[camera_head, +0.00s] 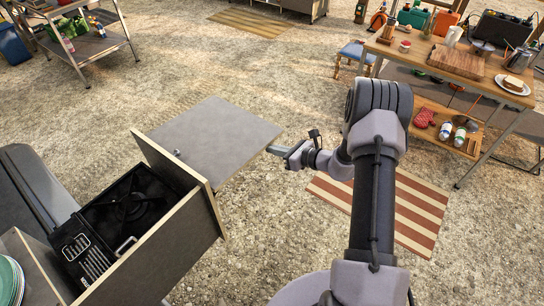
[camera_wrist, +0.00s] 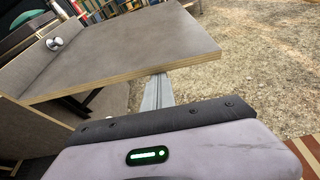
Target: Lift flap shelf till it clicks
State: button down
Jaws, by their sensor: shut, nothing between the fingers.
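The flap shelf (camera_head: 215,138) is a grey board with a pale wood edge, standing out from the side of the kitchen box (camera_head: 165,255). It looks about level. In the wrist view the flap (camera_wrist: 130,45) fills the upper left, with a dark bracket (camera_wrist: 75,105) partly visible beneath it. My gripper (camera_head: 274,150) is shut and empty at the flap's right edge. In the wrist view its fingers (camera_wrist: 158,92) reach under the front edge, which hides their tips. I cannot tell whether they touch the underside. A round metal knob (camera_wrist: 54,43) sits by the hinge side.
The box holds a black stove drawer (camera_head: 130,205); plates (camera_head: 10,280) are at lower left. A work table (camera_head: 460,62) with a board and pots stands at the right, and a metal shelf cart (camera_head: 85,45) at upper left. A striped mat (camera_head: 415,215) lies on open gravel.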

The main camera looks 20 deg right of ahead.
jog(key=shift+r+p, duration=0.4)
jog(key=shift+r, duration=0.95)
